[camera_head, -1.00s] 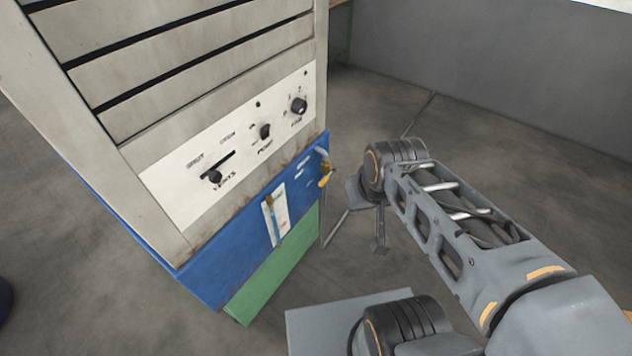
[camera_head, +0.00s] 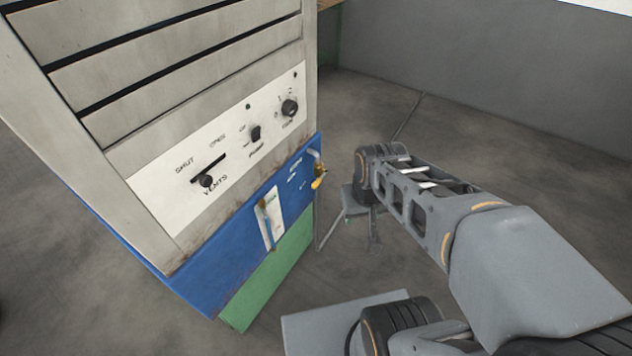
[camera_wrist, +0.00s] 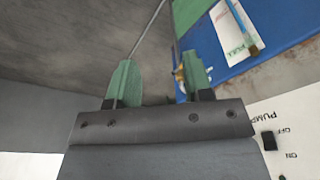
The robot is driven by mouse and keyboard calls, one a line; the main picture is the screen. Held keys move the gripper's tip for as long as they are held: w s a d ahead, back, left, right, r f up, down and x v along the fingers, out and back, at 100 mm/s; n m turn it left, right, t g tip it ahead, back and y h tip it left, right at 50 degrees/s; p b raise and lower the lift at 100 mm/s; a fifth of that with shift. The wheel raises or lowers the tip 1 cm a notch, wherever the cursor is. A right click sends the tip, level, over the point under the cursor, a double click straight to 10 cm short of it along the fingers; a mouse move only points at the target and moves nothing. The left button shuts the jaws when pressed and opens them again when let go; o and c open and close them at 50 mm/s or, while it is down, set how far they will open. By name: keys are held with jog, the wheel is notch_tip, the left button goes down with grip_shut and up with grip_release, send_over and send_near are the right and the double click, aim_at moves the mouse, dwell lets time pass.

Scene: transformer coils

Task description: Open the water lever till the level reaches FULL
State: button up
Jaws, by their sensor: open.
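The water lever, a small yellow handle (camera_head: 318,182) on a brass valve, sits at the right end of the blue panel. In the wrist view the valve (camera_wrist: 180,74) shows just beside the right finger, partly hidden by it. The level gauge (camera_head: 269,218) is a white plate with a tube, left of the lever. In the wrist view the gauge (camera_wrist: 235,27) shows the word FULL at one end. My gripper (camera_wrist: 160,82) is open and empty, its two green fingers apart. In the head view the gripper (camera_head: 374,240) is small, right of the cabinet and apart from the lever.
A white control panel (camera_head: 150,190) above the blue one carries the VENTS slider (camera_head: 207,180), the PUMP switch (camera_head: 256,134) and a round knob (camera_head: 289,107). A green panel (camera_head: 265,280) lies below. Open floor (camera_head: 400,95) extends right of the cabinet to a grey wall.

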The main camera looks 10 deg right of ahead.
notch_tip(320, 180, down, 8)
jog(key=w+d+g+b, duration=0.1)
jog(key=w+d+g, duration=0.1)
jog(key=m+t+y+b, duration=0.3)
jog(key=m+t+y, duration=0.5)
jog(key=m+t, duration=0.85)
send_near(320, 179)
jog(key=w+a+n+t+p, duration=0.1)
jog(key=w+a+n+t, duration=0.1)
jog(key=w+a, duration=0.4)
jog(key=w, duration=0.3)
jog(key=shift+w+a+h, duration=0.3)
jog(key=shift+w, duration=0.1)
jog(key=shift+f+n, duration=0.1)
jog(key=shift+n, duration=0.15)
